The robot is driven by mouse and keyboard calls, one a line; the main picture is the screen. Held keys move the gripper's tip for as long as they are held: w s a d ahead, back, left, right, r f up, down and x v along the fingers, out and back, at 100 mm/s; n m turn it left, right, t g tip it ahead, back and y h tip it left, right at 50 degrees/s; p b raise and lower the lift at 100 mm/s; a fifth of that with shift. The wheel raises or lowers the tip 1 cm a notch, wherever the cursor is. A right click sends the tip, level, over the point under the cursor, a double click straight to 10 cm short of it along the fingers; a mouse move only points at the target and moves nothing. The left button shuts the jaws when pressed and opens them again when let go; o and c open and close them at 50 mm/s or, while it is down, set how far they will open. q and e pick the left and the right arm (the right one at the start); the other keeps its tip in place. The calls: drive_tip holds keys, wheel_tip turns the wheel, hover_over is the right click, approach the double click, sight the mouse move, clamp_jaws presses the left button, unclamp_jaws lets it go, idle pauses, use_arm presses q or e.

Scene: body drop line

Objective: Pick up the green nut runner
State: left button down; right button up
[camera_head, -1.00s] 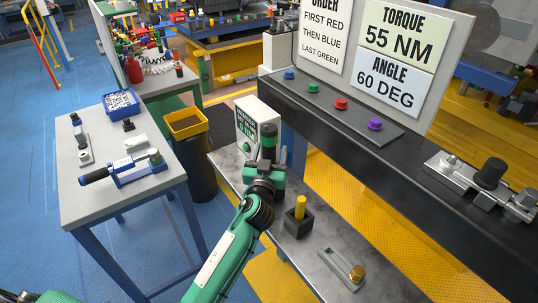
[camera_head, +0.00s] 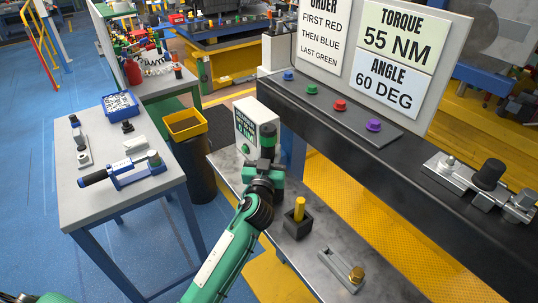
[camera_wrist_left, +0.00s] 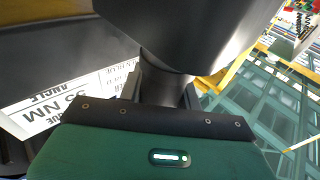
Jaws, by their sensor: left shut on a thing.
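The green nut runner (camera_head: 268,135) stands upright at the near bench in the head view, a dark cylinder with a green band, in front of a white box with a screen. My left gripper (camera_head: 263,172) is at its lower part. In the left wrist view, the wide dark body (camera_wrist_left: 175,35) hangs above a narrower neck, and my left gripper (camera_wrist_left: 163,92) is shut on that neck, one finger on each side. The lower end of the tool is hidden by my gripper and wrist. My right gripper is not in view.
The white box (camera_head: 244,128) stands close behind the tool. A black block with a yellow peg (camera_head: 299,211) and a metal bracket with a brass bolt (camera_head: 343,268) are on the bench to the right. A side table (camera_head: 83,208) with a blue tool (camera_head: 130,172) is at left.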

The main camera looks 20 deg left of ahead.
use_arm(q)
wheel_tip(320, 180, up, 20)
drive_tip(key=shift+f+b, duration=0.1)
drive_tip(key=shift+b, duration=0.75)
